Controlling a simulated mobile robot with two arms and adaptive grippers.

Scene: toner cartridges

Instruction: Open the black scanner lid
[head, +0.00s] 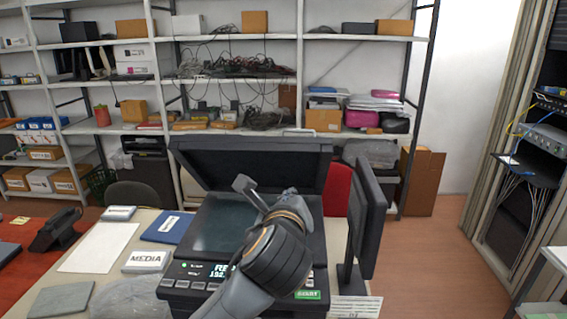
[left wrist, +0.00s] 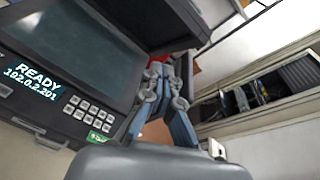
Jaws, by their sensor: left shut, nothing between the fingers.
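The black scanner (head: 222,222) stands on the table, its dark glass bed uncovered. Its black lid (head: 250,165) is raised and tilted back behind the bed; part of the lid also shows at the top of the left wrist view (left wrist: 150,20). My left gripper (head: 245,187) is over the right part of the bed, in front of the raised lid. In the left wrist view its fingers (left wrist: 163,75) are shut and empty. I cannot tell whether they touch the lid. My left arm hides part of the bed and control panel. My right gripper is not in view.
A black monitor (head: 366,215) stands close to the scanner's right side. A blue binder (head: 167,227), a MEDIA box (head: 146,262), paper (head: 98,247) and a phone (head: 55,229) lie to the left. Shelves stand behind; the floor (head: 440,265) at right is clear.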

